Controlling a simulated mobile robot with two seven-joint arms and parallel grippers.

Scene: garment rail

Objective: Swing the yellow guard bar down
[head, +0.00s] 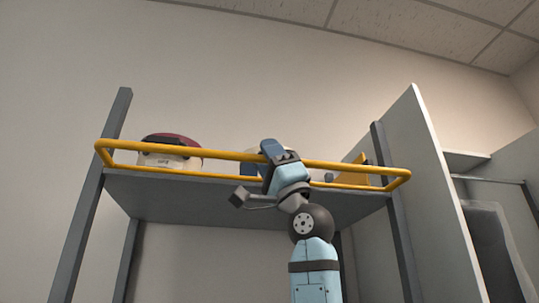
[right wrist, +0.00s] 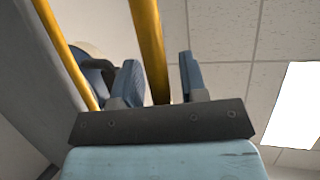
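The yellow guard bar (head: 215,154) is a long loop along the front of a raised grey shelf (head: 160,189). Its upper rail stands above the shelf's front edge and its lower rail runs close to that edge. My right gripper (head: 272,151) is at the upper rail, near the bar's middle. In the right wrist view the guard bar (right wrist: 148,40) passes between the two blue fingers of my right gripper (right wrist: 159,78). The fingers are apart, with a clear gap between the bar and the right-hand finger. My left gripper is not in view.
A pale item with a dark red top (head: 170,146) sits on the shelf at left, behind the bar. A yellow item (head: 355,172) is at the shelf's right. Dark posts (head: 84,220) carry the shelf. A tall pale panel (head: 430,190) stands close on the right.

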